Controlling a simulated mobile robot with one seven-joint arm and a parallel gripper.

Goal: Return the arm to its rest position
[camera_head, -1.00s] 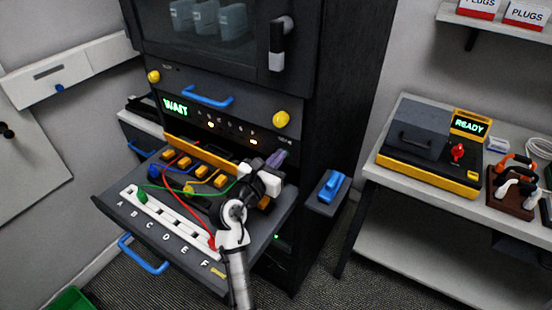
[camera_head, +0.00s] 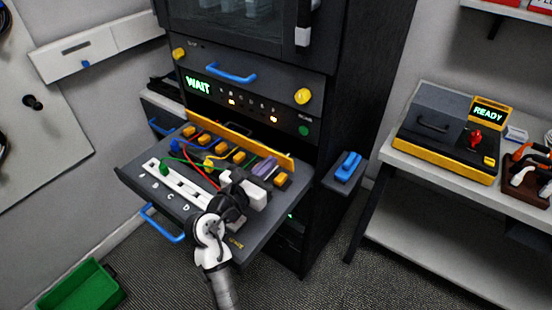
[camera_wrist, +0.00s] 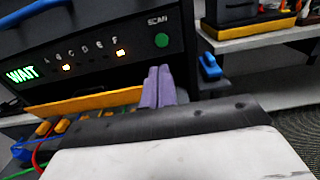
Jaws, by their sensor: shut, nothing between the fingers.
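My gripper (camera_head: 264,167) shows as two lavender fingers on a white and black wrist, above the right part of the pulled-out dark tray (camera_head: 138,178). In the wrist view the fingers (camera_wrist: 157,87) lie side by side, shut and empty, in front of the dark cabinet. My white arm reaches up from the bottom edge over the tray's front. It hides the right end of the white lettered strip (camera_head: 182,183). A green plug (camera_head: 163,167) sits at the strip's left end. Red, green and blue cables run behind it among orange connectors (camera_head: 221,147).
The cabinet display reads WAIT (camera_head: 198,86). A blue handle (camera_head: 163,224) juts from the tray's front. A white bench at right holds a yellow-black machine reading READY (camera_head: 488,112). A green bin (camera_head: 82,288) stands on the floor.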

